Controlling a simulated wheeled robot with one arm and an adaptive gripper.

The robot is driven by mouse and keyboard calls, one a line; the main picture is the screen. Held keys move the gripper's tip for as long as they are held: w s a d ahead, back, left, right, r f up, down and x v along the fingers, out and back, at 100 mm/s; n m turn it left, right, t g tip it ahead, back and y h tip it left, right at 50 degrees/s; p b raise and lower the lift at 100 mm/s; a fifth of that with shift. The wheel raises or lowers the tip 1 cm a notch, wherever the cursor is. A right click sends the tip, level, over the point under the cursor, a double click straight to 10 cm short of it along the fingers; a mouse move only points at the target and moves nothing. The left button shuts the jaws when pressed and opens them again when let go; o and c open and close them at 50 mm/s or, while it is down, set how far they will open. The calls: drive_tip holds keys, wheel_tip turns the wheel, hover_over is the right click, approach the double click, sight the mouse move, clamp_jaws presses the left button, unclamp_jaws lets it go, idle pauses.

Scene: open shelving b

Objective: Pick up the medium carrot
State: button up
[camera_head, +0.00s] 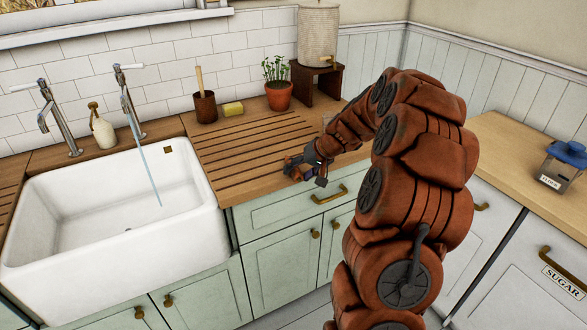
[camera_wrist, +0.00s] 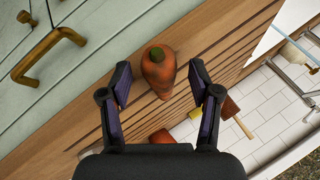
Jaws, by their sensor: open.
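The carrot (camera_wrist: 158,74) shows in the wrist view as an orange root with a dark green top end. It lies on the grooved wooden drainboard near its front edge, between and slightly beyond the fingertips of my gripper (camera_wrist: 160,78). The two fingers are apart, one on each side of it, with a visible gap on both sides. In the head view my gripper (camera_head: 305,168) is low over the front of the drainboard (camera_head: 235,150), and I cannot make out the carrot there.
A white sink (camera_head: 115,225) with running water is at left. A potted plant (camera_head: 278,92), yellow sponge (camera_head: 233,108) and brown pot with a handle (camera_head: 205,106) stand along the back. A drinks dispenser (camera_head: 318,35) sits on a wooden stand. A flour tin (camera_head: 562,168) is at right.

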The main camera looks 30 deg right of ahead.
clamp_jaws()
idle(0.4)
